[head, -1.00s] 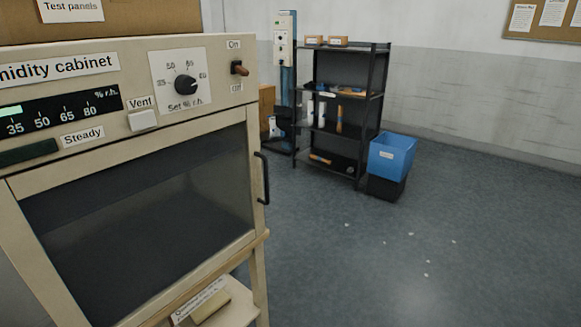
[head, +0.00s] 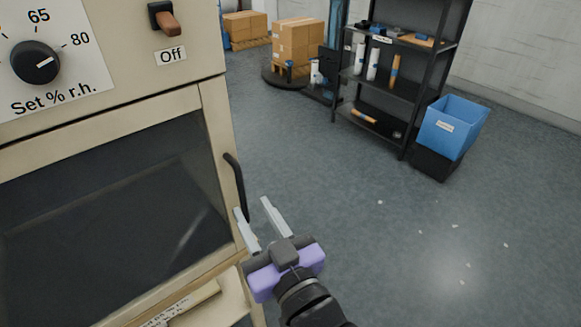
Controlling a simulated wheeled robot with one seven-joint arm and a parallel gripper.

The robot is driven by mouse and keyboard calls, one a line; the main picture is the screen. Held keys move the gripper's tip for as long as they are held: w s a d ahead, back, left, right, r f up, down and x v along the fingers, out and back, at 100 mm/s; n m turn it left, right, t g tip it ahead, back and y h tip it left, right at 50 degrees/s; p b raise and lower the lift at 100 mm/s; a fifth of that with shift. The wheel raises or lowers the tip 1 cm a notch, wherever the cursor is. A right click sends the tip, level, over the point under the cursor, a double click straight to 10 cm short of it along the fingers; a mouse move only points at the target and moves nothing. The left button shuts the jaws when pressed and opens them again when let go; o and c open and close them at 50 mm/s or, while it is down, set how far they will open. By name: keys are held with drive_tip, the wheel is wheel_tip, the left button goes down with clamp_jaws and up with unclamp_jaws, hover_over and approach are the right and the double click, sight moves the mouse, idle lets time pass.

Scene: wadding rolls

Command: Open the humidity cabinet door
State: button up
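The humidity cabinet (head: 150,120) fills the left of the head view. Its framed glass door (head: 212,105) looks shut. The black bar handle (head: 237,185) stands upright at the door's right edge. My gripper (head: 254,211) is in front of the door, at the handle's lower end, with its two pale fingers pointing up and spread apart. The left finger overlaps or lies right beside the handle's lower end; the right finger is to the right of it. I cannot tell whether either touches the handle. Nothing is held between the fingers.
A dial (head: 35,62) and a brown switch (head: 166,20) are on the cabinet's panel. A black shelf rack (head: 405,85) with rolls stands behind, with a blue bin (head: 452,125) beside it. Cartons (head: 298,45) stand farther back. The floor (head: 380,240) right of the cabinet is mostly clear, with small white scraps.

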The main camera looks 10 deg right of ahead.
sight(242, 193)
drive_tip(key=x, duration=0.5)
drive_tip(key=f+x, duration=0.1)
drive_tip(key=x, duration=0.1)
drive_tip(key=shift+w+f+p, duration=0.1)
drive_tip(key=shift+w+p, duration=0.3)
drive_tip(key=shift+w, duration=0.05)
drive_tip(key=shift+c, duration=0.4)
clamp_jaws()
idle(0.8)
